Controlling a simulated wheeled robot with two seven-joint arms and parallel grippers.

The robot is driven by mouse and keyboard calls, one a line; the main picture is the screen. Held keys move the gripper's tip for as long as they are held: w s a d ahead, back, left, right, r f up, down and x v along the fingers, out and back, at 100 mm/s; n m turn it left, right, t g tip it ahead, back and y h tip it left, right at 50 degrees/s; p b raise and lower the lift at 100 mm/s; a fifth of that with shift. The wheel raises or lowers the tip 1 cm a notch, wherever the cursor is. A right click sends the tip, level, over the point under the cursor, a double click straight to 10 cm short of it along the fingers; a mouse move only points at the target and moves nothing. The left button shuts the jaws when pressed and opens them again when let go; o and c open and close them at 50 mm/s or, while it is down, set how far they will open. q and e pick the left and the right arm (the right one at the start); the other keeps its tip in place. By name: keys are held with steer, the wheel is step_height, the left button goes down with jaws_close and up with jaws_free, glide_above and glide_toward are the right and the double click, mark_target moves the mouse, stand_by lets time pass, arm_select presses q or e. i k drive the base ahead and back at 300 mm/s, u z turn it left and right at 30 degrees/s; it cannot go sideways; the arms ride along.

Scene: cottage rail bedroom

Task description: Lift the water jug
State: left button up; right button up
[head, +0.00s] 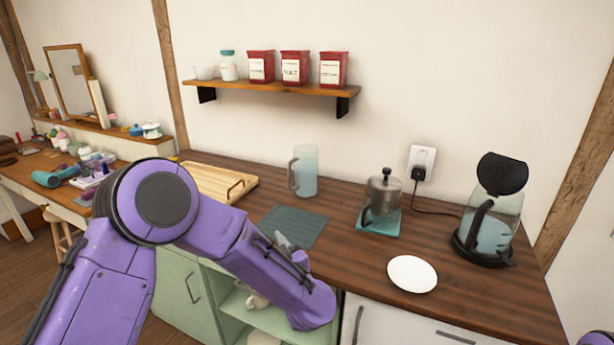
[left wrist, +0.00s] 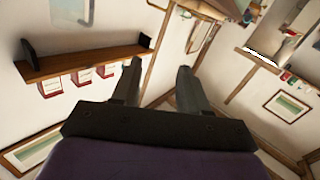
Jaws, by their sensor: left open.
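The water jug (head: 306,172) is a tall, pale, translucent jug. It stands upright at the back of the wooden counter in the head view, its handle on the left side. A pale translucent shape at the top edge of the left wrist view may be the jug, but I cannot tell. My right gripper is out of view.
A dark green mat (head: 294,228) lies in front of the jug. A wooden tray (head: 215,180) is to its left. A shelf (head: 275,89) hangs above.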

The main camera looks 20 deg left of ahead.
mark_target(306, 160)
steer(key=i, duration=0.95)
